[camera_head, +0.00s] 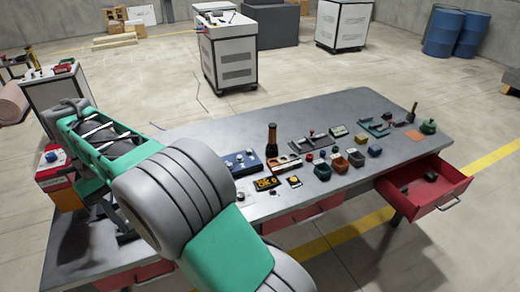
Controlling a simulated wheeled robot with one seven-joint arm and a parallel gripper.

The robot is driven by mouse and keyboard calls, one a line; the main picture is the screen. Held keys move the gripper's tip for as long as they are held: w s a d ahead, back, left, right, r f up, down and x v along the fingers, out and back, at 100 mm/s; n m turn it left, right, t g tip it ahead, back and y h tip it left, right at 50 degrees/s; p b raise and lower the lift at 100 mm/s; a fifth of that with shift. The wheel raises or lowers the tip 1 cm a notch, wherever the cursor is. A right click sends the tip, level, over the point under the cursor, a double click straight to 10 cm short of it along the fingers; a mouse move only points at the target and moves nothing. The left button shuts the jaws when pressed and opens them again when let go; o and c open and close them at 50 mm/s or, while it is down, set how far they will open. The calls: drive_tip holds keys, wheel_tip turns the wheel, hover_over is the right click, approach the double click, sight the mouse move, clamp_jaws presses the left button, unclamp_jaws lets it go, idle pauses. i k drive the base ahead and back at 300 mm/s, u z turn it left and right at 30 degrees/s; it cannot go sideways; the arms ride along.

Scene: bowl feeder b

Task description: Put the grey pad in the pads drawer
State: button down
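I cannot pick out the grey pad for certain. A pale grey flat piece (246,200) with a small round part on it lies on the table, right of my arm. A red drawer (450,192) stands pulled open at the table's right front; a few small dark things lie in it. I cannot read a label that marks it as the pads drawer. My arm crosses the left part of the table, and its grey and green links fill the lower left. The fingers of my gripper do not show; they are hidden behind the arm or out of sight.
The grey table (330,110) holds several small blocks, bins and fixtures along its middle, with a dark upright bottle-like thing (271,140) among them. An orange square (415,135) lies near the right end. Shut red drawers (305,214) are under the front edge. White cabinets stand behind.

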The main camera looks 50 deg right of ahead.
sight(418, 187)
drive_tip(key=k, duration=0.25)
drive_tip(key=u, duration=2.2)
drive_tip(key=k, duration=2.85)
drive_tip(key=z, duration=1.65)
